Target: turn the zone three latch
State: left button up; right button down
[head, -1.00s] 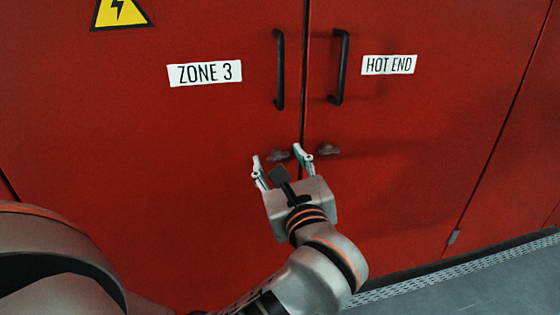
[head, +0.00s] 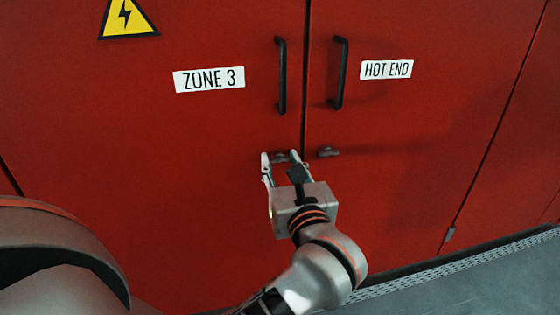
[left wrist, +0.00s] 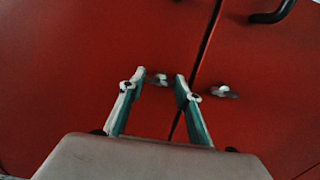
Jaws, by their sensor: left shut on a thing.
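The zone three latch (head: 282,158) is a small grey turn handle on the red left door, low beside the door seam and below the ZONE 3 label (head: 209,79). My left gripper (head: 280,155) has its two fingers on either side of this latch and is shut on it. In the left wrist view the latch (left wrist: 157,79) shows between the fingertips, partly hidden and dim, so its exact angle is hard to tell. My right gripper is in neither view.
A similar latch (head: 328,152) sits just right of the seam, on the door with the HOT END label (head: 387,69). Two black vertical handles (head: 281,76) (head: 340,73) stand out above. Grey floor (head: 480,285) shows at lower right.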

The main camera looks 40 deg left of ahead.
pick_arm(q)
jog(key=o, duration=1.1)
jog(key=v, duration=0.7)
jog(key=shift+s+d, duration=0.15)
jog(key=shift+s, duration=0.05)
